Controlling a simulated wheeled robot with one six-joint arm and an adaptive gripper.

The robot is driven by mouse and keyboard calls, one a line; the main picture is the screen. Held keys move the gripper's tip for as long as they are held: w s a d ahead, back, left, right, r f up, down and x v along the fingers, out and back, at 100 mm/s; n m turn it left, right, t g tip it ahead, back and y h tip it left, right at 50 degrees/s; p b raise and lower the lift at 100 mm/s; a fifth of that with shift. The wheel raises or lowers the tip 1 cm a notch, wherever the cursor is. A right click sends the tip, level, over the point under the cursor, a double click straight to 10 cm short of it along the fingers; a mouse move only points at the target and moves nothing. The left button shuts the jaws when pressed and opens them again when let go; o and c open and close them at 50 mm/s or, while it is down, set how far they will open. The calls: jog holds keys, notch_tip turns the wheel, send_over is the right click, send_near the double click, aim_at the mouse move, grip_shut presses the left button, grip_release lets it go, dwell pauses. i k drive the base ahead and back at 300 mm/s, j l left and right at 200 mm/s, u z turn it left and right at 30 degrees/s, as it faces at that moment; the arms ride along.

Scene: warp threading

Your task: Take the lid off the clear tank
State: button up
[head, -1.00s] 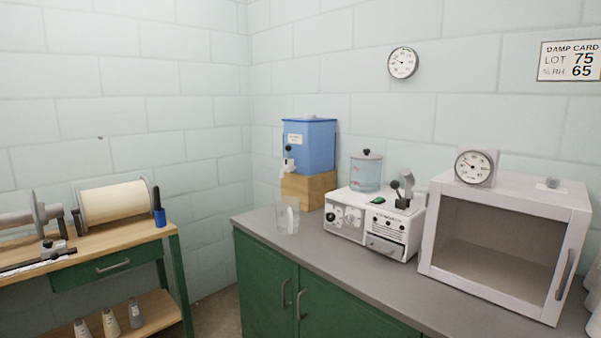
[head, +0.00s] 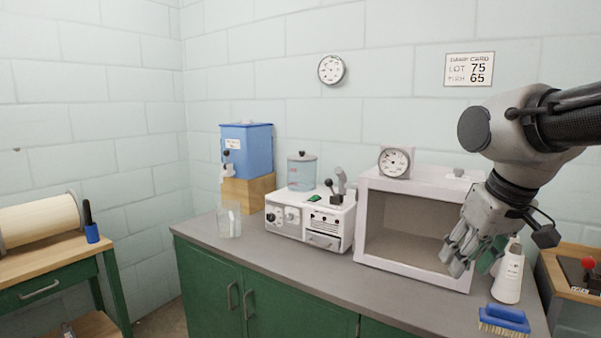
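The clear tank (head: 301,176) stands on top of the white machine (head: 309,220), towards its back left. It is a small transparent cylinder with a bluish tint. Its grey lid (head: 302,158) sits on its top and has a dark knob in the middle. My gripper (head: 457,257) hangs at the right, in front of the white cabinet, well to the right of the tank. Whether its fingers are apart is hard to tell at this angle. I see nothing clearly held in it.
A blue water container (head: 248,151) on a wooden block and an empty glass (head: 229,220) are left of the machine. A lever (head: 337,187) rises right of the tank. The white cabinet (head: 372,256), a white bottle (head: 508,276) and a blue brush (head: 504,318) are further right. The front counter is mostly clear.

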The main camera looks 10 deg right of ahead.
aim_at(300, 158)
jog(key=i+j+z, duration=0.3)
jog(key=i+j, duration=0.15)
jog(key=j, duration=0.2)
jog(key=i+j+z, duration=0.1)
jog(key=j, duration=0.25)
jog(key=i+j+z, duration=0.15)
jog(key=i+j, duration=0.15)
jog(key=j, duration=0.1)
